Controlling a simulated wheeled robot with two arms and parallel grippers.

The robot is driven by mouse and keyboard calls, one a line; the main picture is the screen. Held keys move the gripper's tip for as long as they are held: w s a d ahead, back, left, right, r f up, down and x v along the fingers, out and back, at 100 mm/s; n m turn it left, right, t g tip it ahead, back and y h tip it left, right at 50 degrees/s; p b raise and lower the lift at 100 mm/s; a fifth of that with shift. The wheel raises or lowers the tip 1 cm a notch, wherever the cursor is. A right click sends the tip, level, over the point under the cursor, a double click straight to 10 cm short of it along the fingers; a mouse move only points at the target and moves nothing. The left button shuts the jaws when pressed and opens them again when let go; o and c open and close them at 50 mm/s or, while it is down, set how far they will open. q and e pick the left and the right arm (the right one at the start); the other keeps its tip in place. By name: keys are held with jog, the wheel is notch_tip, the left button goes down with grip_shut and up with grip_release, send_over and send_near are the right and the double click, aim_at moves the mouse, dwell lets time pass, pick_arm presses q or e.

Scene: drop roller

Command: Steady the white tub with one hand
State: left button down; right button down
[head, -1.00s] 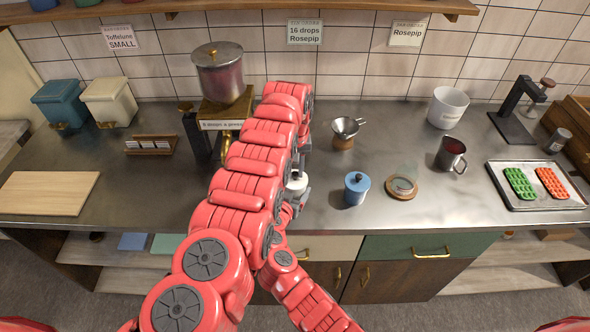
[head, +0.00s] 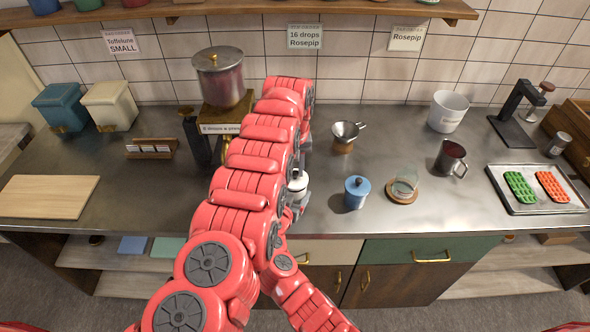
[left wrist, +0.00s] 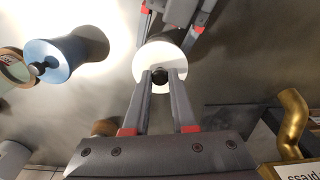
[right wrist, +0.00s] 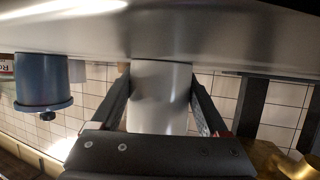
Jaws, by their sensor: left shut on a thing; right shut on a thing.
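The white tub (head: 298,187) stands on the steel counter, partly hidden behind my left arm in the head view. In the left wrist view its round white lid (left wrist: 146,62) has a black knob, and my left gripper (left wrist: 160,76) is shut on that knob from above. In the right wrist view, which shows the counter at the top, my right gripper (right wrist: 160,108) is shut around the tub's pale body, a finger on each side. The tub looks upright, with the lid on it.
A blue lidded jar (head: 357,193) and a glass vessel on a wooden coaster (head: 401,197) stand right of the tub. A strainer on a stand (head: 344,141) is behind. A metal hopper machine (head: 221,80) stands back left.

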aim_at(295, 172)
pick_arm(q)
notch_tip(295, 172, up, 4)
jog(key=shift+r, duration=0.1)
pick_arm(e)
grip_release()
dwell(0.4)
